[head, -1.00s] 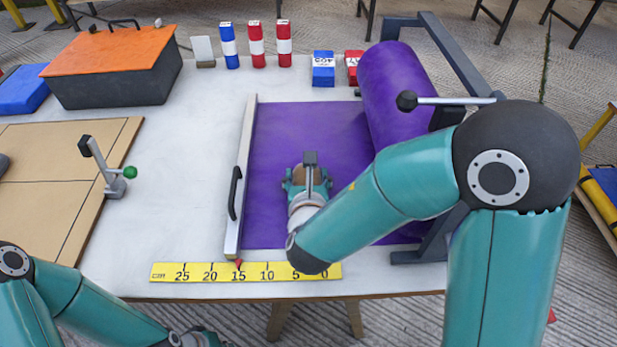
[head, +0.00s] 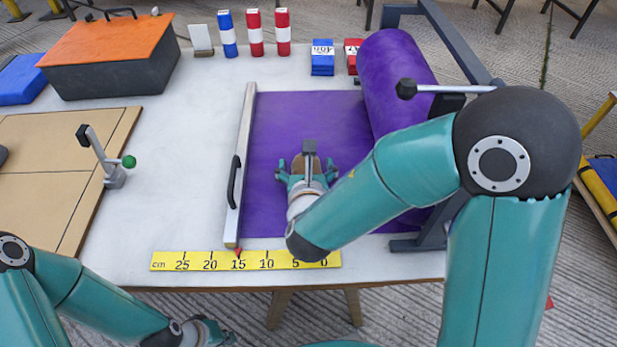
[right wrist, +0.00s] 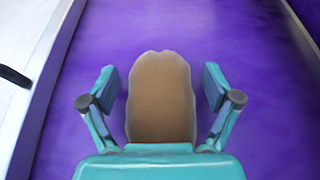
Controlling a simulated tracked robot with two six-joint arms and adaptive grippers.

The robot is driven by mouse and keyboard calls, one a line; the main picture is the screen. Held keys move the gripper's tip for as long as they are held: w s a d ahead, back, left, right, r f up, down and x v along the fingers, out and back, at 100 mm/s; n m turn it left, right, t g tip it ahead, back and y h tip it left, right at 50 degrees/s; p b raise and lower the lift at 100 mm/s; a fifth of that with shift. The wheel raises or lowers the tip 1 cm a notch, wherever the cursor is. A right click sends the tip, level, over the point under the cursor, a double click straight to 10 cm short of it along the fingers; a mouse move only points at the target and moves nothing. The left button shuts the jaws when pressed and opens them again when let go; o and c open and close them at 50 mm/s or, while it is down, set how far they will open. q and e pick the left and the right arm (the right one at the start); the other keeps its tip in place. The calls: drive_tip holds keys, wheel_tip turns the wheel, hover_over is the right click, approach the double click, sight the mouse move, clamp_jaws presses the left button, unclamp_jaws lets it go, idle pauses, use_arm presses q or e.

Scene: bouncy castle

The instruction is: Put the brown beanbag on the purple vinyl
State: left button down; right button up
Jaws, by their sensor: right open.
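The brown beanbag (right wrist: 160,98) lies on the purple vinyl (right wrist: 215,35), between the spread fingers of my right gripper (right wrist: 161,92). The fingers are open, with a gap of purple on each side of the bag. In the head view the right gripper (head: 307,178) hangs over the middle of the vinyl sheet (head: 290,115), and it partly hides the beanbag (head: 326,166). The vinyl comes off a thick roll (head: 392,75) at the right. My left gripper (head: 208,334) is low at the bottom edge, off the table; its fingers are unclear.
A metal cutting bar (head: 240,165) with a black handle runs along the vinyl's left edge. A yellow ruler (head: 200,260) lies in front. A clamp (head: 100,155) holds a tan board (head: 50,170) at left. Blue and red blocks (head: 322,57) stand at the back. White table (head: 175,180) is clear between.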

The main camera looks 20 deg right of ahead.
drive_tip(key=v, duration=0.6)
drive_tip(key=shift+a+r, duration=0.1)
drive_tip(key=s+b, duration=0.1)
drive_tip(key=b, duration=0.1)
drive_tip(key=s+b, duration=0.1)
drive_tip(key=b, duration=0.2)
drive_tip(key=shift+s+a+r, duration=0.15)
drive_tip(key=shift+s+a, duration=0.05)
drive_tip(key=shift+a, duration=0.1)
drive_tip(key=shift+r+v, duration=0.25)
drive_tip(key=shift+v, duration=0.95)
drive_tip(key=shift+s+a+r, duration=0.1)
drive_tip(key=shift+s+r, duration=0.1)
drive_tip(key=shift+s, duration=0.25)
